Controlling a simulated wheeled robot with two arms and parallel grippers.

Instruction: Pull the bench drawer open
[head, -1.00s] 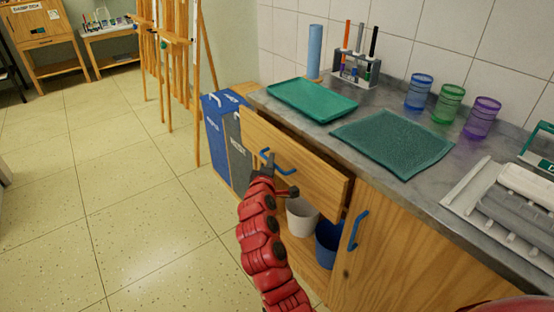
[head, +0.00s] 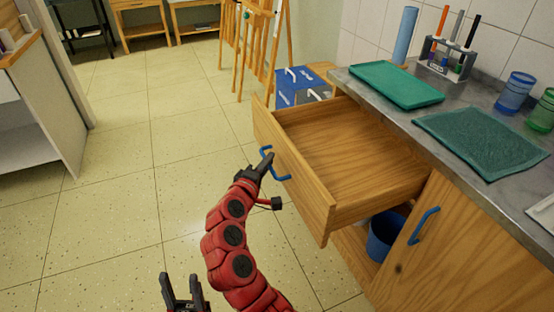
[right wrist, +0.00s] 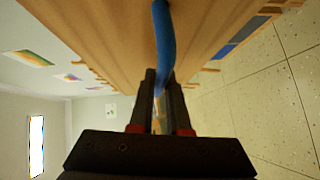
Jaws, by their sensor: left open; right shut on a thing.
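The bench drawer (head: 350,160) is pulled well out from the bench, and its inside looks empty in the head view. Its wooden front (head: 293,172) carries a blue handle (head: 281,174). My right gripper (head: 264,163) is shut on this handle. The right wrist view shows the handle (right wrist: 164,40) as a blue bar running between the fingers of my right gripper (right wrist: 161,85), close to the wooden front. My left gripper (head: 182,284) is open and empty at the bottom of the head view, over the floor, apart from the bench.
The grey worktop (head: 400,125) above holds a green tray (head: 395,85), a green mat (head: 480,140) and cups. A blue bin (head: 386,238) stands below the drawer, beside a cupboard door (head: 430,250). Blue and grey boxes (head: 293,88) stand behind. The floor at left is clear.

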